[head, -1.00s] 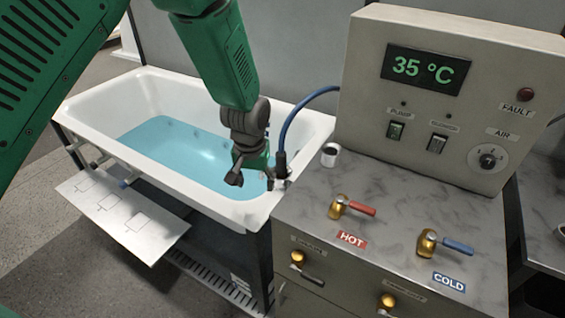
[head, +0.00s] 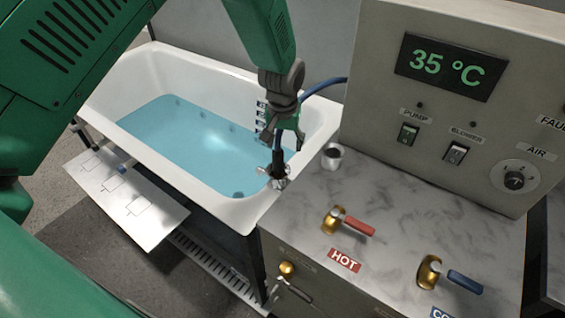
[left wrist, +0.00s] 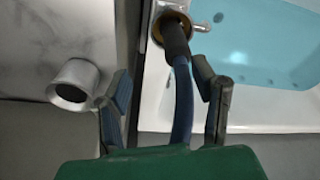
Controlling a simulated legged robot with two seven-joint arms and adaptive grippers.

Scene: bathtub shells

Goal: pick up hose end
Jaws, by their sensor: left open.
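The hose end (head: 278,163) is a dark nozzle standing in a metal fitting (head: 277,181) on the tub's near right corner. In the left wrist view the dark hose end (left wrist: 176,38) sits in a brass-coloured ring, with the blue hose (left wrist: 183,105) running from it toward my gripper. My left gripper (head: 282,143) is open, close above the hose end. In the left wrist view its fingers (left wrist: 160,72) stand on either side of the hose in the picture; I cannot tell whether they touch it. My right gripper is not in view.
The white bathtub (head: 225,208) holds blue water. A metal cup (head: 332,157) stands on the counter (head: 385,188), close to the right of the gripper. HOT (head: 347,222) and COLD (head: 452,279) levers are nearer. The control panel (head: 385,95) rises behind.

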